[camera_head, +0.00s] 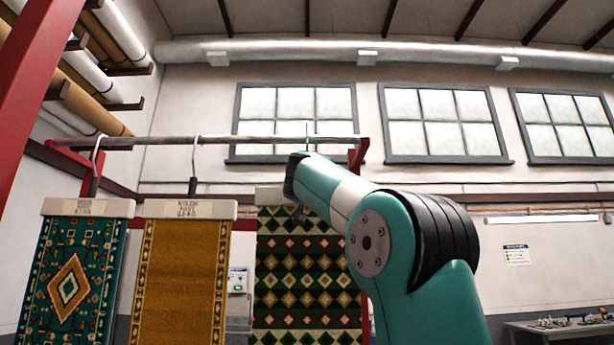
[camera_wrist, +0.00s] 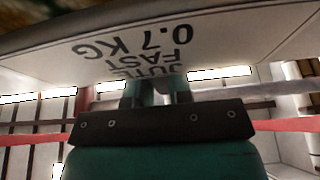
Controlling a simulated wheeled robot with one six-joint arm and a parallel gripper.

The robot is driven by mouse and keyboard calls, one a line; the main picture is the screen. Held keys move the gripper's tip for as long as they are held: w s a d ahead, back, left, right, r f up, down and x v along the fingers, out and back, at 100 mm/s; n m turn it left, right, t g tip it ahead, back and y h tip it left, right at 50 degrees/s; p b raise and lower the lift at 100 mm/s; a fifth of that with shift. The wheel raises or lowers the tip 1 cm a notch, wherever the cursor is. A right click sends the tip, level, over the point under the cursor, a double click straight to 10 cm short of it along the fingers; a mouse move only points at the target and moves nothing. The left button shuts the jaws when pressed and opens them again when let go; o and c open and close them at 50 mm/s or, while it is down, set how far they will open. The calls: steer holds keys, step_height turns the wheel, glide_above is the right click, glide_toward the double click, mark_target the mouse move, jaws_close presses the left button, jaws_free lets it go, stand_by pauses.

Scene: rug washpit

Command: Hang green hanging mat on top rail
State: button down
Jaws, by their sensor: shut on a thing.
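The green hanging mat (camera_head: 305,285), dark green with rows of cream, gold and red diamonds, hangs upright at the right of the rail group in the head view. Its pale header bar (camera_head: 268,196) is partly covered by my arm. In the wrist view the header (camera_wrist: 100,50) is close, with upside-down print reading jute, fast, 0.7 kg. My gripper (camera_wrist: 157,90) is shut at the mat's header; its grip point is partly hidden. The grey top rail (camera_head: 240,140) runs behind my wrist. A thin upright piece shows at the rail above my wrist; whether the hook rests on it is unclear.
A teal mat (camera_head: 75,270) and a yellow mat (camera_head: 180,280) hang from the rail to the left. Red brackets (camera_head: 358,155) hold the rail. Rolled rugs (camera_head: 105,40) lie on racks at upper left. A cluttered table (camera_head: 565,328) stands at lower right.

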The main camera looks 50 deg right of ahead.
steer(key=shift+f+b, duration=1.4)
steer(key=shift+f, duration=0.15)
steer(key=c, duration=1)
jaws_free()
steer(key=shift+o, duration=0.2)
steer(key=b+v, duration=0.8)
steer(key=v, duration=0.9)
steer(key=shift+s, duration=0.2)
steer(key=shift+a+f, duration=0.1)
